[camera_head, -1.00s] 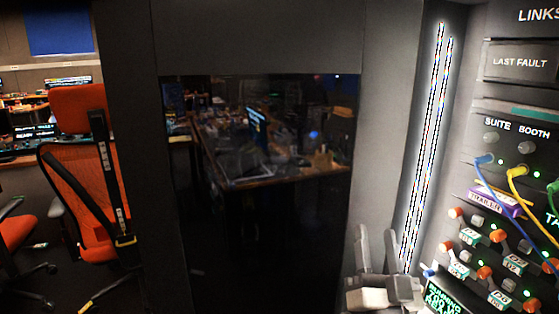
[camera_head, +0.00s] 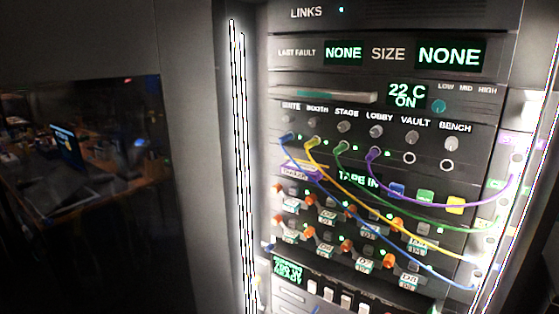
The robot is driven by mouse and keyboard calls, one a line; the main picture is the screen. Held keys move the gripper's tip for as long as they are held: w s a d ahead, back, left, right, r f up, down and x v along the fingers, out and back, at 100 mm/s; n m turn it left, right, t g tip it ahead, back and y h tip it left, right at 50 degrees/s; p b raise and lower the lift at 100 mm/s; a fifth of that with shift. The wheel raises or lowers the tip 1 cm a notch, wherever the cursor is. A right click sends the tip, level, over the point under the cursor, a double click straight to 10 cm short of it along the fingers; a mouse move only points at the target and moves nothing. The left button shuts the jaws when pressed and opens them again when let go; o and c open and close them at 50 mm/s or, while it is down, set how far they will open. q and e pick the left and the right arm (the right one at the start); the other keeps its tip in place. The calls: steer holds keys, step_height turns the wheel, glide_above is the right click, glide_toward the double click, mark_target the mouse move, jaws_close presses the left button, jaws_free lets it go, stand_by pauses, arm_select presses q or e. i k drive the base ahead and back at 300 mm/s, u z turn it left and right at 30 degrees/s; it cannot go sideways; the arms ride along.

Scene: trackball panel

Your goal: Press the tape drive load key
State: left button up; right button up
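A rack panel (camera_head: 400,255) fills the right half of the head view. Several pale keys (camera_head: 330,294) stand in a row at the bottom edge of the view, partly cut off. A green text display (camera_head: 288,270) is to their left, its text hard to read. I cannot tell which key is the tape drive load key. Neither of my grippers shows in this view.
Blue, yellow, green and purple cables (camera_head: 440,205) hang across the rack front. Orange-capped knobs (camera_head: 397,225) and labels sit below. A light strip (camera_head: 241,160) runs down the rack's left side. A dark glass panel (camera_head: 80,200) is at the left.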

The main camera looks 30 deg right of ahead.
mark_target(399, 189)
steer(key=z, duration=0.5)
steer(key=i, duration=1.1)
steer(key=z, duration=1.75)
